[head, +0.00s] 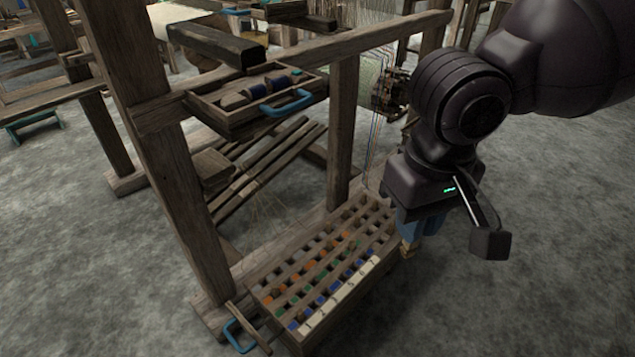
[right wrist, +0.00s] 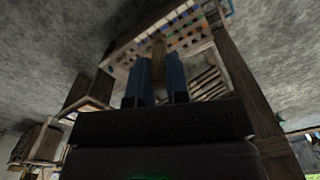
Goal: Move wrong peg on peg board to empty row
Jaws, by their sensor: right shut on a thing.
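The peg board (head: 290,246) is a slanted wooden board low on the loom, with rows of brown, orange, green and blue pegs and a pale row along its near right edge. It also shows upside down at the top of the right wrist view (right wrist: 118,57). My right gripper (head: 409,240) is beside the board's right edge, with blue fingers pointing down. It is shut on a light wooden peg (head: 408,253), which also shows between the fingers in the right wrist view (right wrist: 158,52). The peg appears apart from the board. My left gripper is out of view.
A wooden tray (head: 225,124) with a blue handle (head: 288,103) sits on the loom above the board. Loom posts (head: 342,135) stand behind it. Another blue handle (head: 238,336) is at the board's lower left. The grey floor at the right is clear.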

